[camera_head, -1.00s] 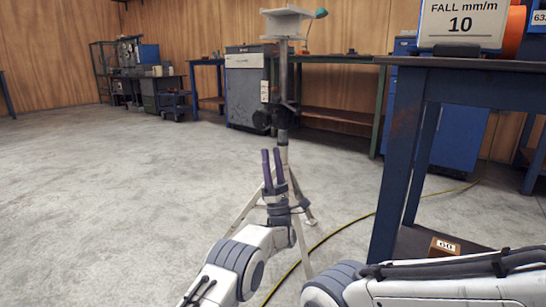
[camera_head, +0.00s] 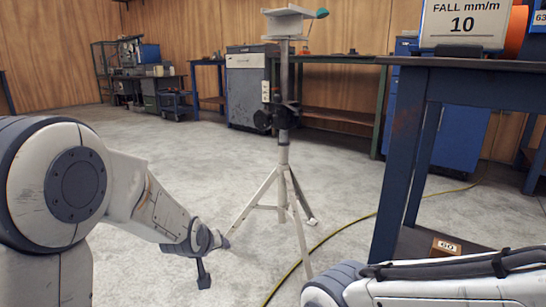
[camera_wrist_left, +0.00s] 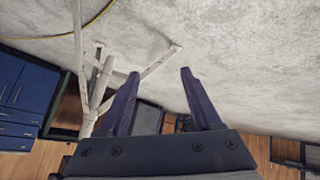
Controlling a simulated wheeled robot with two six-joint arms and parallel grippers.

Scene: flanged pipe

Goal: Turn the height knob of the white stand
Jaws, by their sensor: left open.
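The white stand (camera_head: 283,155) is a tripod with a tall post and a flat-topped head, upright on the floor at the middle. A black clamp with a dark knob (camera_head: 263,121) sits partway up the post; I take this as the height knob. My left gripper (camera_head: 213,260) is low, left of the stand's legs and well below the knob. In the left wrist view its fingers (camera_wrist_left: 160,75) are spread with nothing between them. The stand's legs (camera_wrist_left: 92,100) show left of the fingers there. The knob is not clear in that view. My right gripper is out of view.
A blue-legged bench (camera_head: 400,155) stands close on the right, with a "FALL mm/m 10" sign (camera_head: 462,24) on top and a block marked 60 (camera_head: 445,247) below. A yellow cable (camera_head: 345,225) crosses the floor. The floor left of the stand is open.

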